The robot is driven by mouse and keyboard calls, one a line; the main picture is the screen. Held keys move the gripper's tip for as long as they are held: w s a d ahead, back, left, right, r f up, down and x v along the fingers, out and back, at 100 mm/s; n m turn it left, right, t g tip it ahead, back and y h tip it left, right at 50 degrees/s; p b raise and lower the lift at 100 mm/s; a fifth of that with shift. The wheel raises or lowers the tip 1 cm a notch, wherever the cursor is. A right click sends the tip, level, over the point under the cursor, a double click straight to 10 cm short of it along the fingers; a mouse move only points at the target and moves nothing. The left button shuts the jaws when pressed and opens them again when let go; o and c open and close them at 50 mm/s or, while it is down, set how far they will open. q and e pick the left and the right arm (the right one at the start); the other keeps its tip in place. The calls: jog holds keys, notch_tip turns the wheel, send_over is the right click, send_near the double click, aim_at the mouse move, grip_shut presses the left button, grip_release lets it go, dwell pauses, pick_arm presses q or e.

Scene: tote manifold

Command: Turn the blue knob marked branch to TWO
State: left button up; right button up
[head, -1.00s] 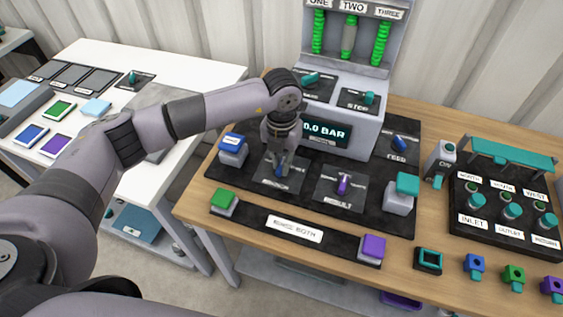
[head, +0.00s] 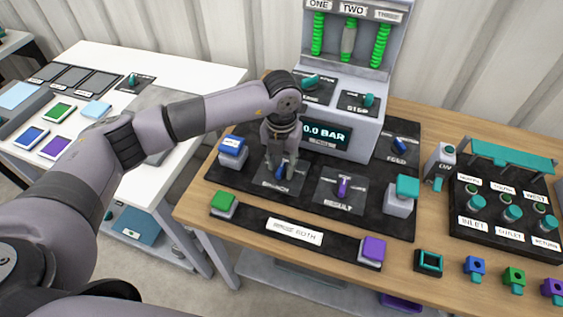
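The blue knob marked branch (head: 281,171) sits on its dark plate (head: 272,183) on the black panel, left of the purple result knob (head: 343,187). My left gripper (head: 281,164) points down right over the blue knob. Its fingers look apart, with the knob's blue showing between and below them; whether they touch it is unclear. The small position words around the knob are partly covered by my gripper or too small to read. A display column (head: 352,7) behind carries signs ONE, TWO and THREE. My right gripper is not in view.
Around the knob stand a blue button (head: 233,147), a green button (head: 224,201), a purple button (head: 373,247) and a teal button (head: 407,186). The gauge box (head: 327,134) rises close behind my gripper. A valve block (head: 505,210) is at the right.

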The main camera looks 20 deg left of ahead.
aim_at(282, 167)
pick_arm(q)
notch_tip(282, 167, up, 12)
dwell(0.4)
jog(key=shift+f, duration=0.1)
dwell(0.4)
